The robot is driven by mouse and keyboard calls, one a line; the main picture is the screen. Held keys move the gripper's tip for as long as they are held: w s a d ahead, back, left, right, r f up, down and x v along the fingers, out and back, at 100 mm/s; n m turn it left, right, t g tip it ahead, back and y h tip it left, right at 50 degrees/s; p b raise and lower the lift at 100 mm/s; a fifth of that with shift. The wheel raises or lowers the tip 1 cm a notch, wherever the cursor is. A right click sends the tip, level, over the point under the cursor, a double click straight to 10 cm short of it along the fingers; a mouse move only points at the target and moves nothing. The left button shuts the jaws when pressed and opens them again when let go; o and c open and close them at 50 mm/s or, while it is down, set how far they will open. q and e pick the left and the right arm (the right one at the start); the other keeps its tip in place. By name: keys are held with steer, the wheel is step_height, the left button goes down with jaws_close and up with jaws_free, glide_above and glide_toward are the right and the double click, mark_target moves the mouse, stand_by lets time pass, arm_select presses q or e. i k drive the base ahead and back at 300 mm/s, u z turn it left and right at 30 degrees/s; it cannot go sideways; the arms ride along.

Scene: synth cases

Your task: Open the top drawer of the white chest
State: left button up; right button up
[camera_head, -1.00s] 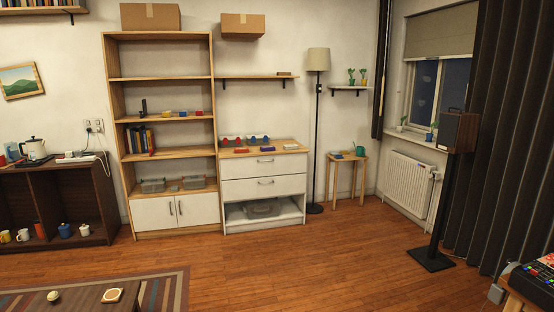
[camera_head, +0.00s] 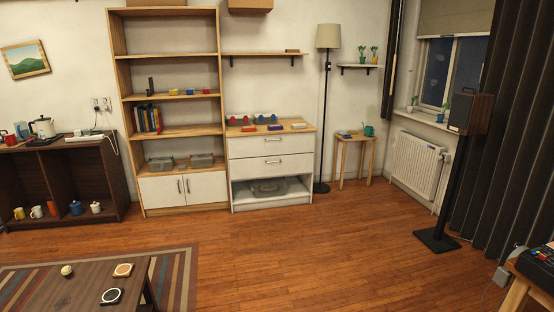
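The white chest (camera_head: 271,172) stands against the back wall, right of the bookcase, across the room from me. It has a wooden top. Its top drawer (camera_head: 270,144) is shut and has a metal bar handle (camera_head: 271,140). A second drawer (camera_head: 271,166) below it is also shut, with its own handle. Under that is an open bay (camera_head: 292,191) with a grey bin (camera_head: 267,187) in it. Neither of my grippers shows in the head view.
Wooden floor (camera_head: 330,250) lies clear before the chest. A low dark table (camera_head: 70,290) on a striped rug (camera_head: 180,275) is at front left. The bookcase (camera_head: 134,110) adjoins the chest. A floor lamp (camera_head: 325,110), small side table (camera_head: 366,140) and speaker stand (camera_head: 443,205) are to the right.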

mark_target(282, 144)
steer(key=z, duration=0.2)
steer(key=i, duration=1.95)
steer(key=z, duration=0.2)
steer(key=i, duration=4.05)
steer(key=u, duration=0.2)
